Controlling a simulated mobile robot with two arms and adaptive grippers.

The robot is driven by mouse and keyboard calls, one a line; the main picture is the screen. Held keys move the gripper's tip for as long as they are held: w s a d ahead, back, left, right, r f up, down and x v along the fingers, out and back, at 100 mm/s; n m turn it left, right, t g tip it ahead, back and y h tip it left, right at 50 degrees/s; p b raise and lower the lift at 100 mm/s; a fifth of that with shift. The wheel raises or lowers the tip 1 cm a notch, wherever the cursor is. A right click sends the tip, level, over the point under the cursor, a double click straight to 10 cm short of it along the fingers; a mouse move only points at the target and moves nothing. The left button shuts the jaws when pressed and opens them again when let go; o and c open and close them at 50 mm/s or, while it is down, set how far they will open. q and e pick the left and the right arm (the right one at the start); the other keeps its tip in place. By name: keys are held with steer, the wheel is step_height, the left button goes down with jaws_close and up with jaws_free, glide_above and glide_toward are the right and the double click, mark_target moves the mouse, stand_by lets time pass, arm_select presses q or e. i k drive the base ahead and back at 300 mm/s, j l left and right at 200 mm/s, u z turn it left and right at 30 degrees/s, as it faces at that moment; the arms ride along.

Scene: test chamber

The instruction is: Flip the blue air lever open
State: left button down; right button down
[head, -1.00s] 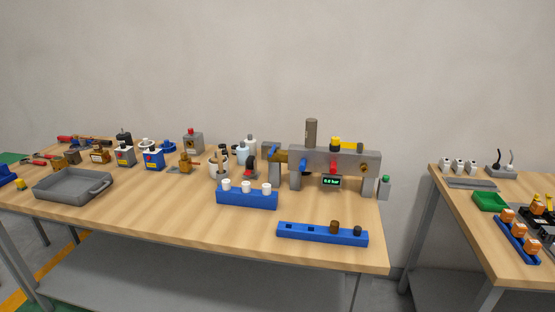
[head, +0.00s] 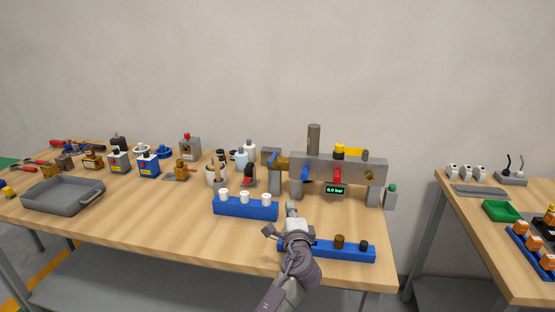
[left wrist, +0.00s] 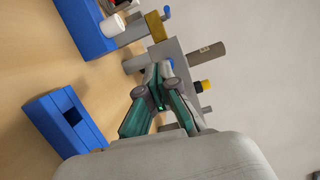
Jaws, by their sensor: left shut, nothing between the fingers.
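The grey manifold block (head: 365,171) stands on the wooden bench. One blue lever (head: 305,173) is on its front, left of a red lever (head: 337,175). Another blue lever (head: 271,161) is on the brass valve (head: 283,162) at the block's left end, also seen in the left wrist view (left wrist: 168,12). I cannot tell which is the air lever. My left gripper (head: 291,208) is shut and empty, below and in front of the block, apart from the levers. Its fingertips (left wrist: 160,68) point toward the block in the left wrist view. My right gripper is not in view.
A blue rack with white caps (head: 246,208) stands left of my gripper. Another blue rack (head: 345,251) lies in front of the block, partly hidden by my arm. A small display (head: 335,190) sits under the red lever.

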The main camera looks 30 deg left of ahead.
mark_target(274, 156)
steer(key=i+j, duration=0.4)
steer(key=j, duration=0.25)
steer(key=i+j, duration=0.15)
steer(key=j, duration=0.2)
